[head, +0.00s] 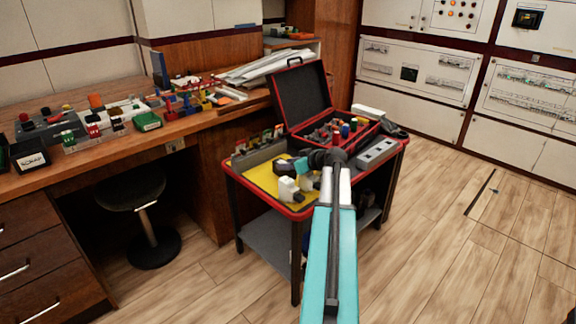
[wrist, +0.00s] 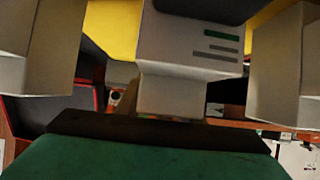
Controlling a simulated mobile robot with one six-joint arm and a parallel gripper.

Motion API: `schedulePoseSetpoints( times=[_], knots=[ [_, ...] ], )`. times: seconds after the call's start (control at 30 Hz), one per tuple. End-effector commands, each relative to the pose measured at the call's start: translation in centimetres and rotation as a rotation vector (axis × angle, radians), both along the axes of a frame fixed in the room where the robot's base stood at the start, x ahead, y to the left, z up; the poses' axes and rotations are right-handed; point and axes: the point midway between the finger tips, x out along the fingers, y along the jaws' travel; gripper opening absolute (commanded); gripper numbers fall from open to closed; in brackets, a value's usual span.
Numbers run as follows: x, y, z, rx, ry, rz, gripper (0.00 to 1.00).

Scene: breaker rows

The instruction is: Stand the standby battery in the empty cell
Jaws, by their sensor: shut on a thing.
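My gripper (wrist: 165,75) shows in the wrist view as two pale fingers, one at each side. A large dark green block with a dark edge (wrist: 150,155) fills the bottom of that view, very close; it appears to be the standby battery in my grip, though its contact with the fingers is hidden. In the head view my gripper (head: 298,178) is over the yellow top of the trolley, and the held thing is hard to make out. The grey cell rack (head: 258,156) stands at the trolley's left back edge with several coloured-topped things in it. Its empty cell is not clear.
A white block with green and grey marks (wrist: 190,55) shows beyond the fingers. The red-rimmed trolley (head: 302,214) carries an open case (head: 302,92) at the back and a grey slotted block (head: 378,153) at the right. A cluttered desk (head: 120,150) is left; a stool (head: 130,190) stands below.

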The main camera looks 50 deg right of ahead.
Motion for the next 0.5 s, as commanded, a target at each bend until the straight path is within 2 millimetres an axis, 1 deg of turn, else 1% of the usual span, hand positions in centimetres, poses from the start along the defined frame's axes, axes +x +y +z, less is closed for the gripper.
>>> schedulePoseSetpoints(
  times=[0.03, 0.1, 0.13, 0.5],
  knots=[
    [-0.01, 0.0, -0.08, 0.0, 0.0, 0.0, 0.37],
    [-0.01, -0.01, -0.04, 0.0, 0.0, 0.0, 0.49],
    [-0.01, 0.0, -0.04, 0.0, 0.0, 0.0, 0.53],
    [-0.02, -0.02, 0.08, 0.0, 0.0, 0.0, 0.53]
  ],
)
